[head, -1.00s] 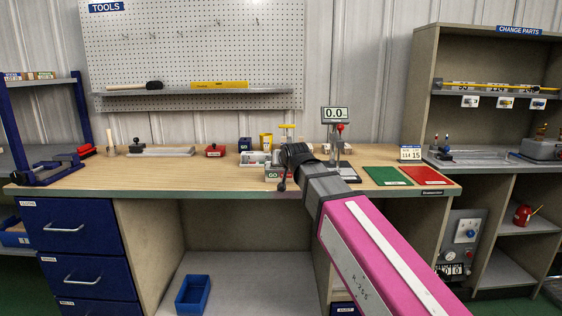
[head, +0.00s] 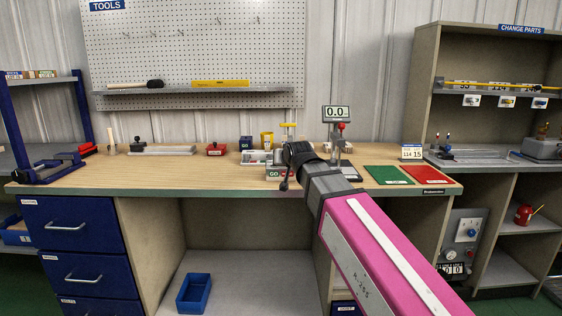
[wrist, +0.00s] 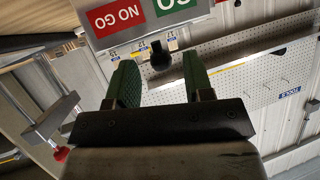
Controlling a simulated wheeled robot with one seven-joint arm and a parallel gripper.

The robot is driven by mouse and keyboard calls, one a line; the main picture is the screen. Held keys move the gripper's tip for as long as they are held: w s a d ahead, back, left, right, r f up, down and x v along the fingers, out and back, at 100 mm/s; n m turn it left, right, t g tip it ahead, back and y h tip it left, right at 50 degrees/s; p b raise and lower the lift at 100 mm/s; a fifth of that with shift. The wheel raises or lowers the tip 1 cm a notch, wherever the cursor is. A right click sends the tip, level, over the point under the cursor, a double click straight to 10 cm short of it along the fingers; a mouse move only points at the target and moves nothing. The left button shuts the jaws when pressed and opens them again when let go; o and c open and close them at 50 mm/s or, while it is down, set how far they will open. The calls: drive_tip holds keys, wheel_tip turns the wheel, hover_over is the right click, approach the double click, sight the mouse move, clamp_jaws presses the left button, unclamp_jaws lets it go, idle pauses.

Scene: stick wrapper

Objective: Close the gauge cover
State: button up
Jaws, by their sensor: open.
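The gauge block with the GO label (head: 273,173) stands at the front middle of the bench, partly hidden behind my gripper (head: 291,162). In the wrist view, its face with a red NO GO panel (wrist: 117,16) and a green GO panel shows at the top, upside down. My gripper (wrist: 158,62) is open, its two green fingers apart. A small black knob-like part (wrist: 160,52) shows between the fingertips; I cannot tell whether the fingers touch it. I cannot clearly make out the cover or how far it stands open.
A stand with a 0.0 display (head: 336,113) and red knob is close right of my gripper. Green (head: 387,175) and red (head: 427,175) mats lie farther right. The bench's left-middle front is clear.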

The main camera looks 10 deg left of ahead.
drive_tip(key=v, duration=0.9)
drive_tip(key=shift+s, duration=0.3)
drive_tip(key=shift+r, duration=0.1)
